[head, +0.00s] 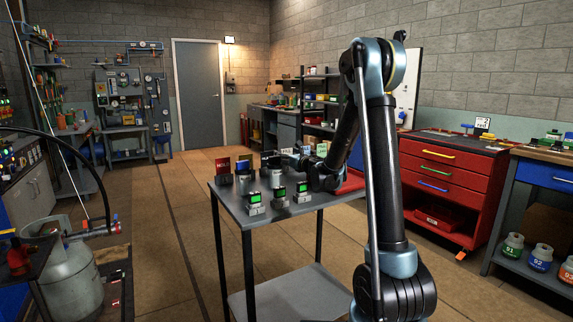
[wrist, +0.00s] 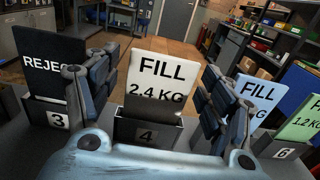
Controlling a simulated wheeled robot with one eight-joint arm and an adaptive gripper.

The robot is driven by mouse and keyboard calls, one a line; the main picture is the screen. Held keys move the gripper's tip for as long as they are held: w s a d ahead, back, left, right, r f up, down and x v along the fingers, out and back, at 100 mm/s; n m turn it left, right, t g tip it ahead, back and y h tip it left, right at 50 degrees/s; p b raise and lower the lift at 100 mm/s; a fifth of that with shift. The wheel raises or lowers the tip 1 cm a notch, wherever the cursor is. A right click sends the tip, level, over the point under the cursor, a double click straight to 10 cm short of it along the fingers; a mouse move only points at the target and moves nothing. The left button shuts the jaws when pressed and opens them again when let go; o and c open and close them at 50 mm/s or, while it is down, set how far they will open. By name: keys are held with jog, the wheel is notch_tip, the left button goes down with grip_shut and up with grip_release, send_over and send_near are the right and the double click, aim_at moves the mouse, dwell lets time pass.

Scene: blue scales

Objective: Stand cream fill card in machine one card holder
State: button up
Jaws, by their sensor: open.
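The cream card (wrist: 156,72), marked FILL 2.4 KG, stands upright in a dark holder numbered 4 (wrist: 146,132) in the wrist view. My gripper (wrist: 160,82) is open, with one finger on each side of this card and visible space between the fingers and the card. In the head view my gripper (head: 303,162) is low over the back of the grey table, and the card there is too small to make out. Small scales with green displays (head: 254,201) stand along the table's front. I cannot tell which is machine one or see its card holder clearly.
A black REJECT card (wrist: 48,58) stands in holder 3, left of my gripper. A light blue FILL card (wrist: 256,94) stands just right of it, and a green 1.2 KG card (wrist: 304,124) stands in holder 6. A red drawer cabinet (head: 450,175) stands to the right.

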jog(key=c, duration=1.1)
jog(key=shift+r, duration=0.15)
notch_tip(320, 180, up, 18)
